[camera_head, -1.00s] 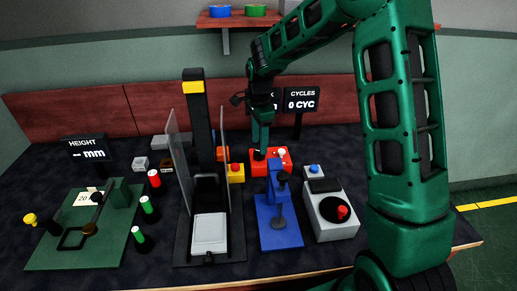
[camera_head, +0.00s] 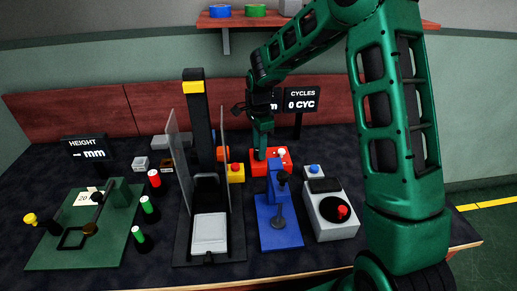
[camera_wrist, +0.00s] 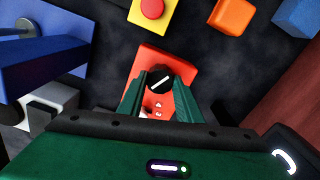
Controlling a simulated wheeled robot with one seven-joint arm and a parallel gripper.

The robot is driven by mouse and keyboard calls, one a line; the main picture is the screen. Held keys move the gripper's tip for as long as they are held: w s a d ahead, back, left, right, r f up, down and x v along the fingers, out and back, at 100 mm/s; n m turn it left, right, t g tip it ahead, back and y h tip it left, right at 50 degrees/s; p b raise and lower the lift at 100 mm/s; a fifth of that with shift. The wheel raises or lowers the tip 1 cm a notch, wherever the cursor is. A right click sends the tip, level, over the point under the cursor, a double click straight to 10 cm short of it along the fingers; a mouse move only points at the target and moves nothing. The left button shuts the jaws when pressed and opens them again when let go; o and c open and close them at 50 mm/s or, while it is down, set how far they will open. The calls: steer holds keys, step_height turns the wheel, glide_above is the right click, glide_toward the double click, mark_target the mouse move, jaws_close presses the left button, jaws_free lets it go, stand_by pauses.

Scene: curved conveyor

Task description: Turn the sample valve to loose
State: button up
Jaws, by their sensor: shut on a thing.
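The red valve box (camera_head: 283,161) stands at the back of the table, right of the tall black post. It also shows in the wrist view (camera_wrist: 150,56), with a round black knob (camera_wrist: 159,76) bearing a white pointer line. The pointer lies slanted, up to the right. My gripper (camera_wrist: 158,88) points down over the box, one finger on each side of the knob, shut on it. In the head view my gripper (camera_head: 261,148) hides the knob. Small marks on the box near the knob are too small to read.
A yellow block with a red button (camera_head: 236,172) stands close left of the valve box. A blue press stand (camera_head: 279,235) and a grey box with a dial (camera_head: 331,217) are in front. An orange block (camera_wrist: 231,16) is nearby. Two displays stand behind.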

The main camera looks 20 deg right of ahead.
steer(key=shift+w, duration=0.1)
steer(key=n, duration=0.6)
steer(key=shift+w+r, duration=0.1)
steer(key=n, duration=0.7)
steer(key=shift+n, duration=0.4)
steer(key=n, duration=0.5)
steer(key=shift+w+n, duration=0.1)
steer(key=shift+n, duration=2.4)
